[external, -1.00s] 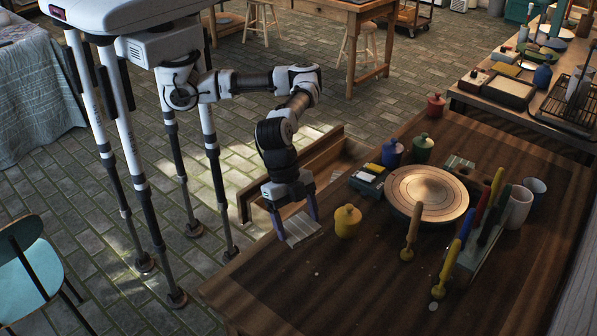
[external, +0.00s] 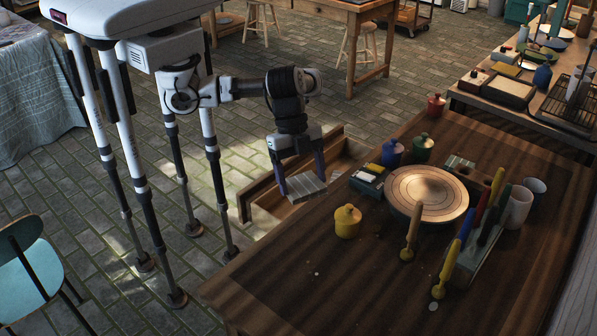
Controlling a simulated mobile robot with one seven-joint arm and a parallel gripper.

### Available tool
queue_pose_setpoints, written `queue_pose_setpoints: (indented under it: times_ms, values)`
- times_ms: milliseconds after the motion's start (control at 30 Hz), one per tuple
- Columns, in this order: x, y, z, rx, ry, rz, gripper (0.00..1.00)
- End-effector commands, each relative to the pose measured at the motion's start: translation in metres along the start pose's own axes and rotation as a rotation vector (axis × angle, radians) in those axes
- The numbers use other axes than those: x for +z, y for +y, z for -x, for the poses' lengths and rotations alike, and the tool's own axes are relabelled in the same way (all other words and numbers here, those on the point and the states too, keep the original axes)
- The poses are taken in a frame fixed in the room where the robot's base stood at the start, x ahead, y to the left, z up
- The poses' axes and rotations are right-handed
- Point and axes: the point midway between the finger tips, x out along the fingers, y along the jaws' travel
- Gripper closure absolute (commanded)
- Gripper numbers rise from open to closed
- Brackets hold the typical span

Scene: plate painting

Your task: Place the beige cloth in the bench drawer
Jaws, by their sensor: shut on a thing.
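The beige cloth (external: 303,186) is a pale, flat, folded piece held between the fingers of my gripper (external: 302,182). My gripper points down and is shut on it. The bench drawer (external: 262,194) is pulled out from the left side of the dark wooden bench (external: 300,260). The cloth is over the open drawer, near the bench's edge. I cannot tell its exact height above the drawer floor. Part of the drawer's inside is hidden behind my gripper and the cloth.
A yellow lidded jar (external: 347,222) stands on the bench near the drawer. A paint box (external: 368,180), a round turntable (external: 428,193) and blue (external: 392,153) and green (external: 422,149) jars stand further right. The bench's front left corner is clear.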

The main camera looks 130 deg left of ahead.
Motion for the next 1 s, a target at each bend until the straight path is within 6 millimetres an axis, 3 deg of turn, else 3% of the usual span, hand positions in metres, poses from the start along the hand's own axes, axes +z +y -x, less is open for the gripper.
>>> queue_pose_setpoints:
  times_ms: [200,600,800,1000]
  values:
    - [0.068,-0.041,-0.020,0.126,0.003,-0.278,0.46]
    - [0.186,-0.086,-0.030,0.357,0.003,-0.846,0.46]
    - [0.224,-0.093,-0.029,0.434,0.001,-1.041,0.46]
    - [0.241,-0.095,-0.040,0.461,0.002,-1.105,0.46]
